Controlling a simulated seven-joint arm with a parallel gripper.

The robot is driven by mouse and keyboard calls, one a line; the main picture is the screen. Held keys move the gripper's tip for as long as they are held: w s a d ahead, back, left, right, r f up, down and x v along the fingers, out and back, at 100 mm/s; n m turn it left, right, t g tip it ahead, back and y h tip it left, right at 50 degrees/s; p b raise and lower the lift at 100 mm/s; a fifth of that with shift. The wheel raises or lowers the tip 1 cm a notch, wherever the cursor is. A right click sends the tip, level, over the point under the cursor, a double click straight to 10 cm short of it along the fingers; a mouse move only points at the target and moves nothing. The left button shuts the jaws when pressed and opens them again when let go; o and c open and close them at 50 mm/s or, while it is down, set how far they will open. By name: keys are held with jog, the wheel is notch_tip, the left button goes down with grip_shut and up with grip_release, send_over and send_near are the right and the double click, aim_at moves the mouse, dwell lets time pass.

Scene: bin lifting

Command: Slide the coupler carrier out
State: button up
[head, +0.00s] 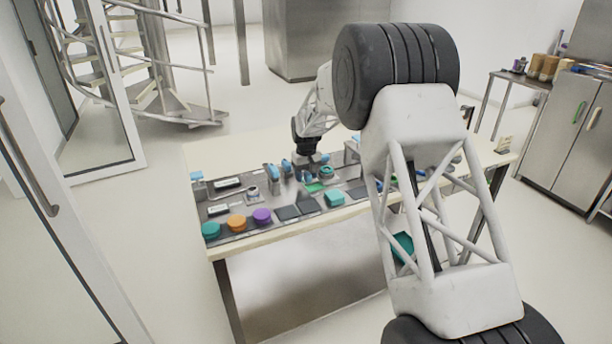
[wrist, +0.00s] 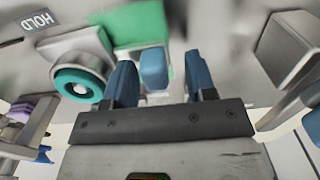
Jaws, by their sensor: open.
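My gripper (wrist: 159,62) is open in the wrist view, with one blue finger on each side of a small blue tab (wrist: 154,72). Gaps show between the tab and both fingers. The tab stands at the edge of a green piece (wrist: 135,22), which may be the coupler carrier; no label confirms this. In the head view the green piece (head: 315,187) lies on the grey panel, just in front of my gripper (head: 307,176), whose fingers are small and hard to make out there.
A teal ring on a grey block (wrist: 80,83) is close left of the fingers. A "HOLD" label (wrist: 40,20) is beyond it. A grey block (wrist: 288,48) stands at right. Teal (head: 211,230), orange (head: 237,222) and purple (head: 262,215) round pieces line the panel's front left.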

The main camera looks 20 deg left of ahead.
jog(key=shift+r, duration=3.85)
jog(key=shift+s+d+r, duration=0.1)
jog(key=shift+d+r, duration=0.2)
jog(key=shift+d, duration=0.05)
jog(key=s+d+r+m, duration=0.1)
jog(key=s+d+r, duration=0.55)
jog(key=d, duration=0.45)
jog(key=s+d+r+m+t, duration=0.1)
jog(key=s+d+r+m, duration=0.1)
jog(key=s+d+r, duration=0.7)
jog(key=s+d+r+m, duration=0.1)
jog(key=s+d+r, duration=0.3)
jog(key=d, duration=0.9)
jog(key=s+d+m+t, duration=0.1)
jog(key=s+d, duration=0.5)
jog(key=s, duration=0.2)
jog(key=s+d+m, duration=0.2)
jog(key=s+d, duration=0.4)
jog(key=s, duration=0.3)
jog(key=s+d+f+m, duration=0.1)
jog(key=s+d+f, duration=0.1)
jog(key=s, duration=0.8)
jog(key=s+d+f+m, duration=0.1)
jog(key=s+d+f, duration=0.2)
jog(key=s, duration=0.6)
jog(key=shift+s+d+f+t, duration=0.2)
jog(key=shift+s+d+t, duration=0.15)
jog(key=shift+d, duration=0.95)
